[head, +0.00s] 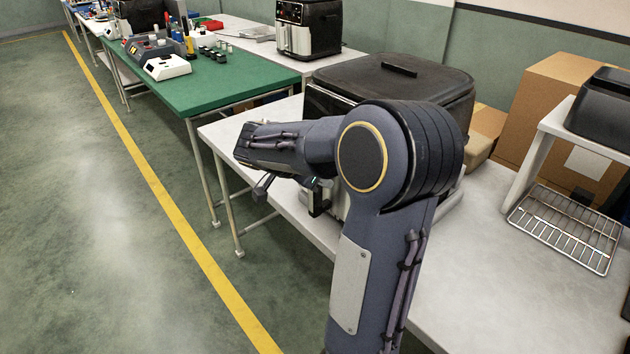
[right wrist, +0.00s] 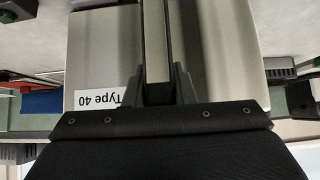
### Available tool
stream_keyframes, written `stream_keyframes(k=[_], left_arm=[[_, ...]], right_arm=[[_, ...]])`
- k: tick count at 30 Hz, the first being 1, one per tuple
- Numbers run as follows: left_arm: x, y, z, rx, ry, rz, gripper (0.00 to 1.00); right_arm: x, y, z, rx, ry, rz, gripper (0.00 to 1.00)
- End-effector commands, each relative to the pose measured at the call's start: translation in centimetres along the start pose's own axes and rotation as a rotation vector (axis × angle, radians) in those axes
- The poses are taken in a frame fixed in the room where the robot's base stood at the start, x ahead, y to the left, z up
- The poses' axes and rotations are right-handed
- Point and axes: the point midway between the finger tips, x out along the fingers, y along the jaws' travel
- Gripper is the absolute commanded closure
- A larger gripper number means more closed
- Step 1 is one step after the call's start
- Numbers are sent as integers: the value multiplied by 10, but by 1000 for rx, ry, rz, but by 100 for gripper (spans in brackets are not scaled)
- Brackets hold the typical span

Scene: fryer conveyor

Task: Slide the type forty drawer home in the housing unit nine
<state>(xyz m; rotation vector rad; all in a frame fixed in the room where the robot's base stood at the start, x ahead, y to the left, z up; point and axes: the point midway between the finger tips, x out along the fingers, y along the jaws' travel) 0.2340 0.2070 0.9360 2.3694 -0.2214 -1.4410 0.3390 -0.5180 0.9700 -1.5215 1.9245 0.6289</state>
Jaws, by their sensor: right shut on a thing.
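The housing unit (head: 345,77) is a large black box on the light table, with a dark grip on its top; I see no number on it. My right arm stands in front of it and hides most of the drawer side. In the right wrist view, the drawer (right wrist: 95,45) is a brushed-metal front with an upside-down "Type 40" label (right wrist: 98,98). My right gripper (right wrist: 158,88) is shut on its upright bar handle (right wrist: 155,40). How far the drawer stands out of the housing cannot be told. My left gripper is out of view.
A wire rack (head: 566,228) lies on the table at the right, near a white stand (head: 540,160) and cardboard boxes (head: 555,105). A green table (head: 210,85) with devices stands at the back left. The floor (head: 90,230) at left is clear.

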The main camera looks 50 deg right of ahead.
Motion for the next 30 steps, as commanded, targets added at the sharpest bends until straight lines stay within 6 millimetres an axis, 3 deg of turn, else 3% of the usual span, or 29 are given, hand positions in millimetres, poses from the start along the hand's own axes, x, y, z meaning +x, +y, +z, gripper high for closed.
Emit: stream_keyframes(k=[10, 26, 27, 30], left_arm=[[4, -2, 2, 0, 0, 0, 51], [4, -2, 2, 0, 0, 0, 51], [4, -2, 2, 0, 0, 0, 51], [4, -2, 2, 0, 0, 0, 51]], right_arm=[[13, 2, -13, 7, 3, 4, 100], [11, 0, -10, 1, 1, 0, 100], [11, 0, -10, 1, 1, 0, 71], [11, 0, -10, 1, 1, 0, 58]])
